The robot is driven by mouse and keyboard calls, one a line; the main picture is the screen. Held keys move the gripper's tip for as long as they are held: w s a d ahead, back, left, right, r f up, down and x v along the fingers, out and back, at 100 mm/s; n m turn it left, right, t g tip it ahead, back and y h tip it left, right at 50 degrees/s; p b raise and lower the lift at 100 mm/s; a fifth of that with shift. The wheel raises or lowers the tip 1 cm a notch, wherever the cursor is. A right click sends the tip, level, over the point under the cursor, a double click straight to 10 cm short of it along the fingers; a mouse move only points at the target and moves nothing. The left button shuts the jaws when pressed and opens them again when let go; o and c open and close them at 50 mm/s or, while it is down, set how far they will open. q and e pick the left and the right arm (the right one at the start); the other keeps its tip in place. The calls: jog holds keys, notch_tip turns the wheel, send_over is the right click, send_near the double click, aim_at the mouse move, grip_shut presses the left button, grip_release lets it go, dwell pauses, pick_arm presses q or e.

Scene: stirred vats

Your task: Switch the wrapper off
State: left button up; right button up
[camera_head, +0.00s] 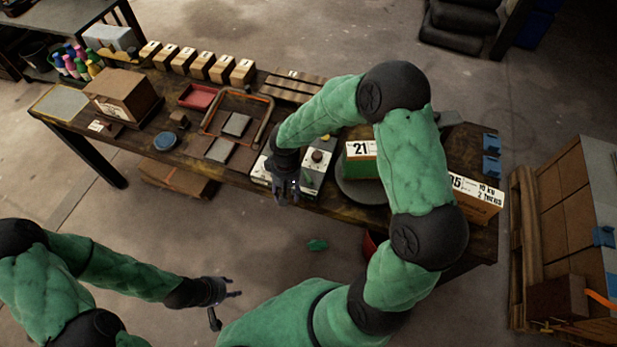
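The wrapper seems to be the round dark turntable (362,190) at the table's front edge, with a green box labelled 21 (362,166) on it. A pale control box (312,178) with a dark knob (317,156) stands just left of it. My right gripper (286,196) points down in front of the control box's left side and hides part of it. Whether it touches the box, and how far its fingers are apart, I cannot tell. My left gripper (226,306) is open and empty, low in front of the table.
The wooden table (235,165) holds a row of small cartons (202,66), a large carton (122,94), a red tray (198,96), an orange-edged frame (265,118) and a blue disc (165,141). A box labelled 35 (477,200) stands at the right.

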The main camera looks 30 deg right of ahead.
aim_at(309, 177)
jog(key=w+d+r+h, duration=0.3)
jog(key=d+r, duration=0.4)
jog(key=r, duration=0.1)
jog(key=shift+m, duration=0.5)
jog(key=f+b, duration=0.1)
jog(key=f, duration=0.2)
jog(key=d+f+b, duration=0.1)
jog(key=f, duration=0.3)
jog(key=d+f+b, duration=0.1)
jog(key=f, duration=0.2)
jog(key=shift+s+f+b, duration=0.25)
jog(key=shift+s+b, duration=0.05)
jog(key=shift+b, duration=0.05)
grip_shut()
